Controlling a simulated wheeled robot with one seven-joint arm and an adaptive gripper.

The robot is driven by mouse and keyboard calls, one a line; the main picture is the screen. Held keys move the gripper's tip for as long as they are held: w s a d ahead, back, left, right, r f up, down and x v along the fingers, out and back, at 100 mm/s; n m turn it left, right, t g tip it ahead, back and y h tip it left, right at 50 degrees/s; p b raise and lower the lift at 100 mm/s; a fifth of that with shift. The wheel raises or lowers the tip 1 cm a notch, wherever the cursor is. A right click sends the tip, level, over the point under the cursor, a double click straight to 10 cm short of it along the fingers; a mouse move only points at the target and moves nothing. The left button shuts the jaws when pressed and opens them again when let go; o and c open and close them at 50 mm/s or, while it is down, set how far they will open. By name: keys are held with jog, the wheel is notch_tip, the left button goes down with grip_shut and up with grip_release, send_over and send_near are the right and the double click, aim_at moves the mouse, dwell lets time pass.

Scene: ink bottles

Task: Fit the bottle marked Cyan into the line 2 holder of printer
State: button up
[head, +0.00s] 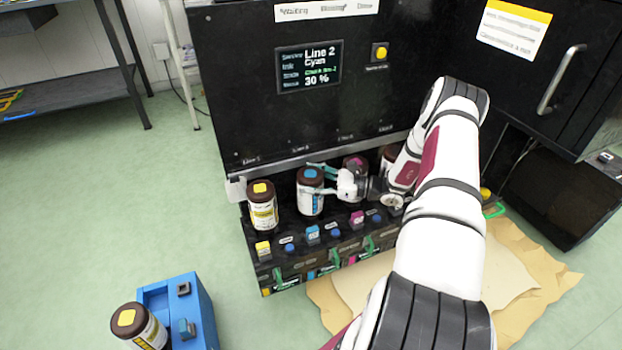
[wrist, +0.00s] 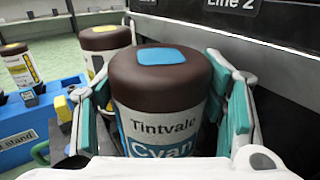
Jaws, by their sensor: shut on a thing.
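The Cyan bottle (head: 310,192) has a brown cap with a blue square and a white label. It stands upright at the second place from the left on the printer's (head: 300,100) ledge. In the wrist view the bottle (wrist: 165,100) fills the middle, with "Tintvale Cyan" readable. My gripper (head: 318,178) is shut on the bottle, with teal pads on both sides of it. The bottle's base and the line 2 holder under it are hidden in the wrist view. The printer's screen (head: 309,67) reads Line 2, Cyan and 30 %.
A yellow-marked bottle (head: 262,207) stands just left of the Cyan bottle. A magenta-marked bottle (head: 355,163) stands to its right, partly behind my gripper. A blue stand (head: 205,305) and another yellow-marked bottle (head: 138,326) are at front left. Brown paper (head: 530,265) lies on the floor at right.

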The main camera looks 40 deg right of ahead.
jog(key=o, duration=2)
jog(key=shift+o, duration=0.2)
notch_tip(320, 180, up, 10)
